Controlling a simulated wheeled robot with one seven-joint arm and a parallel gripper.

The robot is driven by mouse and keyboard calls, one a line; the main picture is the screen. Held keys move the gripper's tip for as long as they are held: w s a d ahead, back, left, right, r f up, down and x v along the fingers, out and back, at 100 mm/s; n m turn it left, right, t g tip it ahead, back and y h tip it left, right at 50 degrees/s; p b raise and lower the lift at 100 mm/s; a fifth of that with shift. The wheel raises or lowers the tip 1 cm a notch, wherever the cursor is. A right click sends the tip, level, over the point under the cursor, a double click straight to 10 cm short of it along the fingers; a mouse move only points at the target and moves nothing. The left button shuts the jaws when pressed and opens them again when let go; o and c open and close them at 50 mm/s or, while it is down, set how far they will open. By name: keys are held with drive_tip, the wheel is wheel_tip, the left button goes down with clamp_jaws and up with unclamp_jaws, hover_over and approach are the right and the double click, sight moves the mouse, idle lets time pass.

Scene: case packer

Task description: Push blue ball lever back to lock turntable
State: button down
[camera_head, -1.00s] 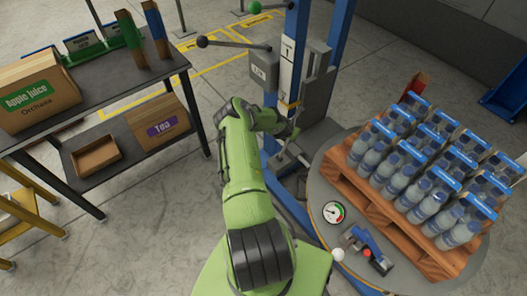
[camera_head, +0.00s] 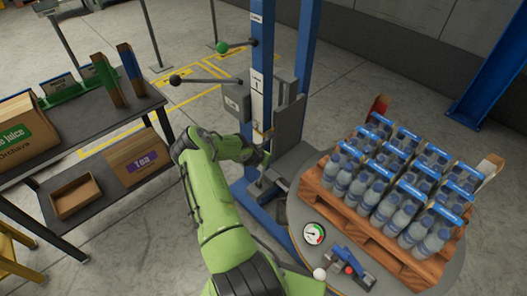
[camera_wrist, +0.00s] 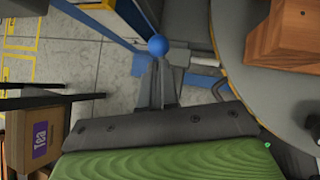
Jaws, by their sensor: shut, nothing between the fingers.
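The blue ball (camera_wrist: 157,46) of the lever shows in the wrist view, just beyond the tips of my gripper (camera_wrist: 157,64). The gripper is shut and empty. Its fingertips are very close to the ball; I cannot tell whether they touch it. The lever's arm is mostly hidden, and I cannot make out the blue ball in the head view, where my arm's end is at the foot of the blue column. The grey round turntable (camera_head: 297,214) is to the right of my arm and bears a wooden pallet (camera_head: 385,241) of bottle packs (camera_head: 390,180).
Levers with a green ball (camera_head: 222,46) and a black ball (camera_head: 175,79) stick out left of the blue column (camera_head: 302,45). A gauge (camera_head: 313,233) and a white ball (camera_head: 320,273) are at the turntable's near side. A shelf with boxes (camera_head: 137,158) stands left.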

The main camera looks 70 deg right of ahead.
drive_tip(key=d+r+p+v, duration=0.1)
drive_tip(key=v, duration=0.5)
drive_tip(key=shift+s, duration=0.5)
drive_tip(key=shift+d, duration=0.1)
